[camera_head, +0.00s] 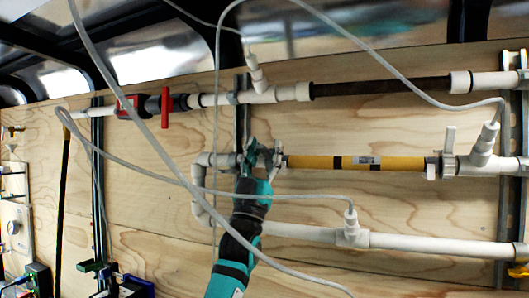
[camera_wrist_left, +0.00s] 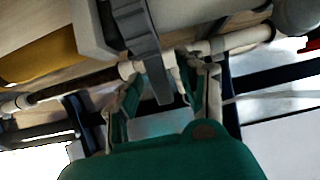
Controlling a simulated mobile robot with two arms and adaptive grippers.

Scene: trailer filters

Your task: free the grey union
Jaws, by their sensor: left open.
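The grey union (camera_head: 264,159) is at the left end of the yellow filter (camera_head: 314,162) on the middle pipe, largely covered by my left gripper (camera_head: 264,152). In the left wrist view, a grey ridged part (camera_wrist_left: 137,32), which looks like the union, has a tab reaching down between the two fingertips. My left gripper, also in the wrist view (camera_wrist_left: 158,85), is open, one finger on each side of that tab. I cannot tell whether a finger touches it. A pale fitting (camera_wrist_left: 88,25) lies between the grey part and the yellow filter. My right gripper is out of view.
A grey valve (camera_head: 449,163) stands at the filter's right end. The upper pipe carries a dark filter (camera_head: 380,88) and a red-handled valve (camera_head: 165,107). The lower white pipe (camera_head: 430,244) runs below. A loose white hose (camera_head: 110,155) crosses in front of the wooden wall (camera_head: 140,215).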

